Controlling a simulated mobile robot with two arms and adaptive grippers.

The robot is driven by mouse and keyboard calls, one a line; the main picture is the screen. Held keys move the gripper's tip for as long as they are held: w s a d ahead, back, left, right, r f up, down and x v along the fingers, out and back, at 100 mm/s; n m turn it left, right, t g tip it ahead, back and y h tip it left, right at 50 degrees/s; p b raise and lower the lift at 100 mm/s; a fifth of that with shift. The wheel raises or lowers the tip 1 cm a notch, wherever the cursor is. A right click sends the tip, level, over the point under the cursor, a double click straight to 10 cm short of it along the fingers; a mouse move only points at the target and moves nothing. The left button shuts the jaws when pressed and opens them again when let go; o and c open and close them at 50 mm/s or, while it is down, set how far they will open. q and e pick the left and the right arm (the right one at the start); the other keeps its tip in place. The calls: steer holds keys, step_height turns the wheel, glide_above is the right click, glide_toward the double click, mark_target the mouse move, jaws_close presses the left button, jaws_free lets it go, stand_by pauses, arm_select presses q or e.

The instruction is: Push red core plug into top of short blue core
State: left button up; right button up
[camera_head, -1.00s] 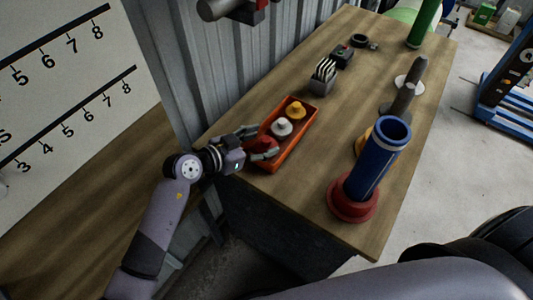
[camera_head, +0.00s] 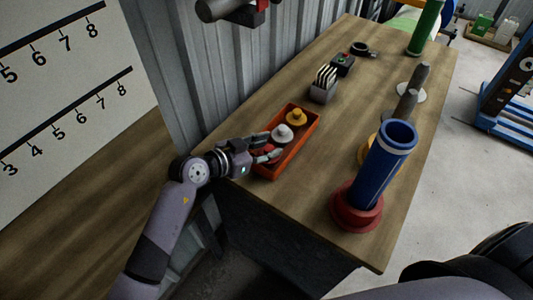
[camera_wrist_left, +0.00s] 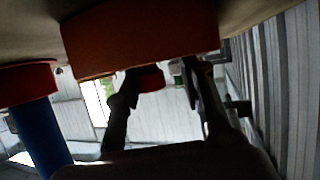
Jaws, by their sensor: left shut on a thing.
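The short blue core (camera_head: 384,168) stands upright and hollow, its open top facing up, on a round red base (camera_head: 345,212) near the table's right edge. It also shows upside down in the left wrist view (camera_wrist_left: 42,138). My left gripper (camera_head: 270,155) is at the near end of the orange tray (camera_head: 297,155), shut on the red core plug (camera_wrist_left: 150,78), which is mostly hidden by the fingers in the head view. A white plug (camera_head: 282,134) and a yellow plug (camera_head: 296,117) sit in the tray. My right gripper is out of view.
A grey cylinder (camera_head: 405,105) on a white disc and a yellow base (camera_head: 372,142) stand behind the blue core. A slotted block (camera_head: 323,92) and a green tube (camera_head: 423,30) are farther back. The wooden table between tray and core is clear.

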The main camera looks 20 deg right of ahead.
arm_select(q)
steer(key=c, duration=0.5)
steer(key=shift+r, duration=0.1)
